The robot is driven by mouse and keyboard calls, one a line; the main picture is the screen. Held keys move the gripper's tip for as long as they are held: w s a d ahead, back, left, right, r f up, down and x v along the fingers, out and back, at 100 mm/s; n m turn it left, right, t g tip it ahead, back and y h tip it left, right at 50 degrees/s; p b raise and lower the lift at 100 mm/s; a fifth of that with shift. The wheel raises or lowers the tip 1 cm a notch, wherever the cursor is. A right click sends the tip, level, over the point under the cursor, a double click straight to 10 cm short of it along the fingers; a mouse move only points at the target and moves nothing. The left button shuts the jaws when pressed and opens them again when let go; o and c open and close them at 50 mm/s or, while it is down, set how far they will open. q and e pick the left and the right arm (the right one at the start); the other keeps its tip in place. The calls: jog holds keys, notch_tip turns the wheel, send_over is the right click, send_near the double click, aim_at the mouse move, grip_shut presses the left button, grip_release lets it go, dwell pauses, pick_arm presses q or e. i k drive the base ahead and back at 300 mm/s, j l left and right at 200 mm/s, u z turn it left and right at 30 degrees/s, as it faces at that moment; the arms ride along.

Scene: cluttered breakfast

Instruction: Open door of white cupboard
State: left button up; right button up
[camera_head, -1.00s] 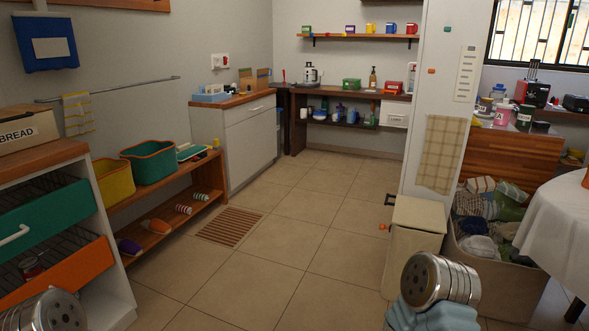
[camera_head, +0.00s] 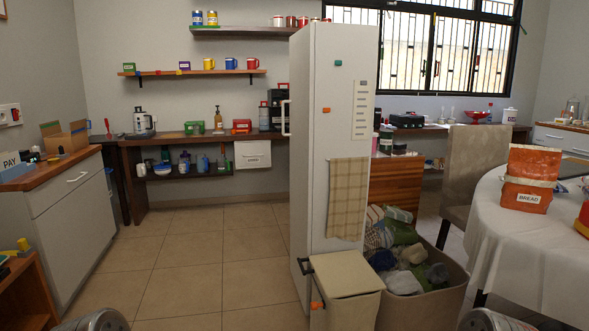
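Several white pieces of furniture are in view, and I cannot tell for sure which one is the white cupboard. A small white wall unit (camera_head: 252,155) with a handle hangs under the back counter and looks shut. A white floor cabinet (camera_head: 70,215) with a wooden top stands at the left, its drawer and front shut. A tall white fridge-like unit (camera_head: 312,150) stands in the middle, with a handle (camera_head: 286,118) at its left edge. Only the rounded metal ends of my arms show at the bottom edge; neither gripper is in view.
A cream bin (camera_head: 345,275) and a laundry box (camera_head: 430,305) stand before the tall unit. A round table (camera_head: 510,235) with a white cloth and a chair (camera_head: 475,175) are at the right. Tiled floor (camera_head: 190,260) is clear between the left cabinet and the tall unit.

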aim_at(302, 50)
jog(key=i+j+z, duration=0.1)
jog(key=z, duration=0.15)
jog(key=j+z, duration=0.25)
jog(key=i+j+z, duration=0.45)
jog(key=j, duration=0.3)
jog(key=i+j+z, duration=0.25)
jog(key=j, duration=0.2)
